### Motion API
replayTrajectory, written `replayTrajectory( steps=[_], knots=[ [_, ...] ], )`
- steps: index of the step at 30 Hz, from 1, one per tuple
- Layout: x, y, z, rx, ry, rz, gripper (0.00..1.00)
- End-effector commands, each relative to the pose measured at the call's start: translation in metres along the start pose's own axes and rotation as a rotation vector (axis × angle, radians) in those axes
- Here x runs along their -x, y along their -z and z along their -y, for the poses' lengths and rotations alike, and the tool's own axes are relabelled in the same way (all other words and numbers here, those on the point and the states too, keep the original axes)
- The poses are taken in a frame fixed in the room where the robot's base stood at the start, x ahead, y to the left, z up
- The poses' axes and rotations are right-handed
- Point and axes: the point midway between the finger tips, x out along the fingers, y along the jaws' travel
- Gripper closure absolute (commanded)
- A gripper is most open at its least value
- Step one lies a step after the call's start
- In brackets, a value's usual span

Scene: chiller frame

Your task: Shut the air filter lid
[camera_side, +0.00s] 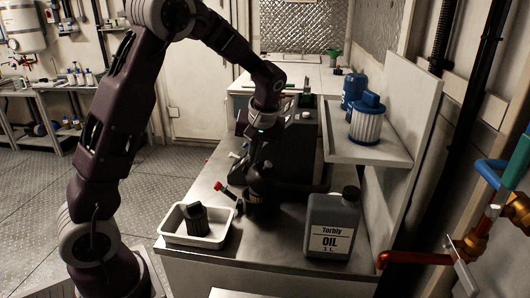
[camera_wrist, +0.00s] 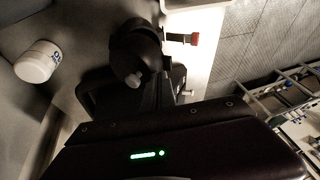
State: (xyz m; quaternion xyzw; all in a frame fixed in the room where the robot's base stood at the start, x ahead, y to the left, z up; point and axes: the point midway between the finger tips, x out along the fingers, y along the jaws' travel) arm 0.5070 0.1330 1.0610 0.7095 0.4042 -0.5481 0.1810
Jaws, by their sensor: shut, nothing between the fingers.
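The dark chiller unit (camera_side: 300,150) stands on the metal bench, with a black rounded housing (camera_side: 262,188) at its front. I cannot clearly pick out the air filter lid or its angle against the dark parts. My gripper (camera_side: 259,164) points down just above the black housing, shut and empty; whether it touches is unclear. In the wrist view the black housing (camera_wrist: 135,48) shows with a small pale knob, beside dark frame parts.
A red-tipped lever (camera_side: 219,187) sticks out left of the housing; it also shows in the wrist view (camera_wrist: 184,38). A white tray (camera_side: 171,234) holds a dark part (camera_side: 197,217). An oil bottle (camera_side: 331,226) stands front right. A shelf (camera_side: 360,151) carries blue-topped filters (camera_side: 367,121).

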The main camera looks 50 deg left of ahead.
Motion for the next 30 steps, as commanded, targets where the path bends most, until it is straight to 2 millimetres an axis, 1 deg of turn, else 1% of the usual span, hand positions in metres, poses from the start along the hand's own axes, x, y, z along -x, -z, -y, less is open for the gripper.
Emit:
replayTrajectory(
  steps=[2,4,7,18,24,30],
  knots=[
    [-0.007,-0.002,0.007,-0.003,0.002,0.001,1.00],
    [-0.013,-0.003,0.015,0.019,-0.044,0.008,1.00],
    [-0.022,-0.005,0.023,0.047,-0.124,0.018,1.00],
    [-0.050,-0.012,0.039,0.037,-0.119,0.015,1.00],
    [-0.058,-0.014,0.043,0.036,-0.119,0.015,1.00],
    [-0.059,-0.015,0.043,0.036,-0.119,0.014,1.00]
  ],
)
